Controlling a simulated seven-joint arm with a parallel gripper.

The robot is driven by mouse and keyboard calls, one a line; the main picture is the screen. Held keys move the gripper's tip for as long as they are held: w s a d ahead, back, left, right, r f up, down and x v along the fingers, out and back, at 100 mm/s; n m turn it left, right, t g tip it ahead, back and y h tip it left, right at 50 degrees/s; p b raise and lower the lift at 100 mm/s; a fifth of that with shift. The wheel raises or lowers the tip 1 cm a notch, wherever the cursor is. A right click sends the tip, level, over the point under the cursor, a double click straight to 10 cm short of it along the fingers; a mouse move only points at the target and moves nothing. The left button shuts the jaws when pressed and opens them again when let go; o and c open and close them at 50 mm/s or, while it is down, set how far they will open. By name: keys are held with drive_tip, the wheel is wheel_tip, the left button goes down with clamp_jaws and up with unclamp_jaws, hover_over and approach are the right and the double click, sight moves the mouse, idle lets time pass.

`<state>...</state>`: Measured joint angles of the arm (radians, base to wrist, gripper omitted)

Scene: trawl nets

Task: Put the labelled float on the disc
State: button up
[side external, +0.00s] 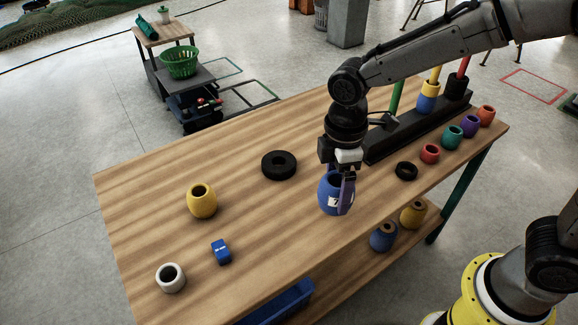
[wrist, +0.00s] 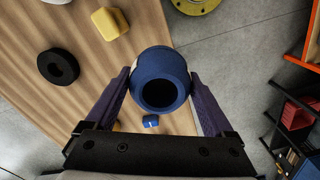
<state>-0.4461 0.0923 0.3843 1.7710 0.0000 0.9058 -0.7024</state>
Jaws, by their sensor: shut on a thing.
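The labelled float (side external: 329,190) is a blue barrel with a white label on its side. My gripper (side external: 346,190) is shut on it, with a finger on either side. The float also shows in the wrist view (wrist: 161,66), its dark round opening towards the camera. It hangs near the front edge of the table; its exact height is hard to tell. The disc (side external: 279,165), thick and black with a small centre hole, lies flat on the table to the left of the float, apart from it, with nothing on it.
A yellow float (side external: 202,200), a white float (side external: 171,278) and a small blue block (side external: 221,251) stand on the left of the table (side external: 140,190). A smaller black ring (side external: 406,171) and a row of coloured floats lie right, by a black peg rack (side external: 420,127). Bare wood surrounds the disc.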

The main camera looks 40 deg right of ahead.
drive_tip(key=w+d+r+m, duration=0.25)
drive_tip(key=w+m, duration=0.35)
drive_tip(key=m, duration=0.7)
hover_over(285, 167)
wheel_tip(285, 167, down, 10)
drive_tip(key=shift+r, duration=0.1)
drive_tip(key=shift+f, duration=1.45)
drive_tip(key=shift+f, duration=0.15)
drive_tip(key=o, duration=1.2)
